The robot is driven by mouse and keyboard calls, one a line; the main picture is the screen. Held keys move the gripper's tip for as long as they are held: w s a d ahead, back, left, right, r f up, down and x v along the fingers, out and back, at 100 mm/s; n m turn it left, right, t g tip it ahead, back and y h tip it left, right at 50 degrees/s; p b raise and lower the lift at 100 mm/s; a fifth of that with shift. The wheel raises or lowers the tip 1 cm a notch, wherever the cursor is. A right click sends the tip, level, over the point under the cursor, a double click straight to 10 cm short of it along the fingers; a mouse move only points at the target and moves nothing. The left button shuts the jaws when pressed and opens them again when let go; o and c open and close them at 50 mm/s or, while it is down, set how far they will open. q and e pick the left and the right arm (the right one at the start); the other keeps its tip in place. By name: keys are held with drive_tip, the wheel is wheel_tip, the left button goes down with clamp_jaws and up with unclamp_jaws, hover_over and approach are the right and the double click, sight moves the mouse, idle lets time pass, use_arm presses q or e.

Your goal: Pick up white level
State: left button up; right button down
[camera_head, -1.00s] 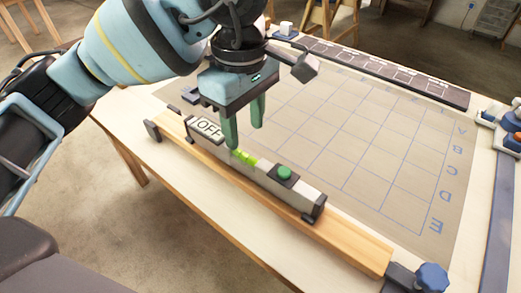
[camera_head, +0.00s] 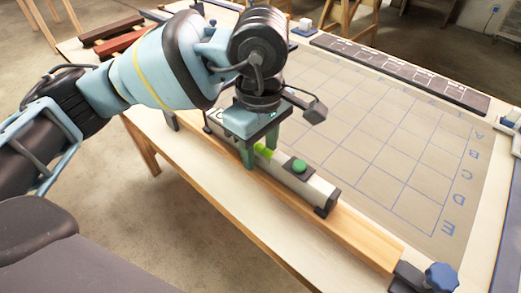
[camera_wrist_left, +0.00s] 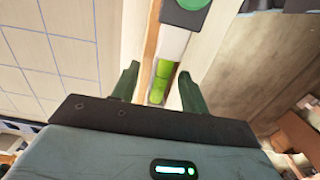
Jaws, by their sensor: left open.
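The white level (camera_head: 312,184) lies along a wooden lath near the front of the table in the head view. It has dark end caps, a green vial and a green round button. My left gripper (camera_head: 262,160) is open, pointing down over the level's middle, with its green fingers at the level's two sides. In the left wrist view the level (camera_wrist_left: 174,45) runs between the open fingers of the left gripper (camera_wrist_left: 157,88), with the green vial between them. The far end of the level is partly hidden by the gripper. My right gripper is not in view.
The wooden lath (camera_head: 355,238) runs under or beside the level to a clamp with a blue knob (camera_head: 440,277). A gridded mat (camera_head: 385,140) lies behind, largely clear. A dark strip (camera_head: 400,72) lies at the back. Reddish and dark bars (camera_head: 118,40) lie at the far left.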

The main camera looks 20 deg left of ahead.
sight(259, 148)
use_arm(q)
drive_tip(key=shift+f, duration=0.35)
clamp_jaws()
drive_tip(key=shift+r, duration=0.1)
drive_tip(key=shift+r, duration=0.45)
drive_tip(key=r, duration=0.2)
drive_tip(key=shift+s+r, duration=0.3)
drive_tip(key=s+a+r, duration=0.1)
drive_tip(key=s+a, duration=0.2)
drive_tip(key=s, duration=1.2)
drive_tip(key=shift+r+b, duration=0.15)
drive_tip(key=shift+b, duration=0.15)
